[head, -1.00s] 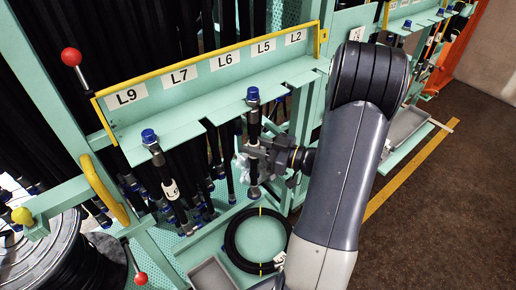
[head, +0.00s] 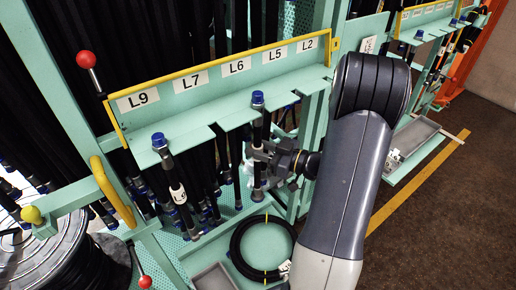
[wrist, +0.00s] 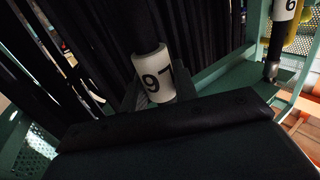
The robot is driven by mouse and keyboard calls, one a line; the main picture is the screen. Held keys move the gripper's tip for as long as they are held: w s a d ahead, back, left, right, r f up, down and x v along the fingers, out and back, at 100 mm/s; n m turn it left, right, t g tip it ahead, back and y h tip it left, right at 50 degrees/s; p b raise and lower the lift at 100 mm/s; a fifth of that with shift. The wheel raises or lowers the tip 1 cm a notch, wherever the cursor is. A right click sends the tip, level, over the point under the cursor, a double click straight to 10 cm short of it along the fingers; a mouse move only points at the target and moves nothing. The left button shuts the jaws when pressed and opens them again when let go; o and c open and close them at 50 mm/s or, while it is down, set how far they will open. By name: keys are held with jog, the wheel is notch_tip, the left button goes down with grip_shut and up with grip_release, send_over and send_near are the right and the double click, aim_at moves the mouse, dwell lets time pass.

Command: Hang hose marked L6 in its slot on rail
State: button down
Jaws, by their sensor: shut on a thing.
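My gripper (head: 264,162) is shut on a black hose (head: 257,130) with a blue cap. The hose hangs upright below the L6 and L5 labels, its cap overlapping the front edge of the rail (head: 190,110). In the wrist view the hose's white marker (wrist: 153,74) reads L6 upside down. The L6 label (head: 236,66) is on the rail's back plate, slightly left of the hose. The slot under it is partly hidden, and I cannot tell whether the hose is inside it.
Another blue-capped hose (head: 170,170) hangs at the rail's left end, near the L9 label. A coiled hose (head: 238,250) lies on the tray below. Red-knobbed levers (head: 86,60) and a yellow handle (head: 112,190) stick out at left. Dark floor is free at right.

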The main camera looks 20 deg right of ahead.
jog(key=c, duration=1)
grip_release()
jog(key=shift+c, duration=0.2)
jog(key=b+v, duration=0.2)
jog(key=v, duration=0.8)
jog(key=shift+s+d, duration=0.25)
jog(key=shift+s, duration=0.05)
jog(key=shift+w+a, duration=0.1)
jog(key=p+x, duration=0.2)
jog(key=x, duration=0.8)
jog(key=shift+w+a+r, duration=0.1)
jog(key=shift+w+a, duration=0.15)
jog(key=shift+s+d+r+p, duration=0.1)
jog(key=shift+r+p, duration=0.1)
jog(key=shift+p, duration=0.1)
jog(key=shift+s+d+f, duration=0.1)
jog(key=shift+s, duration=0.2)
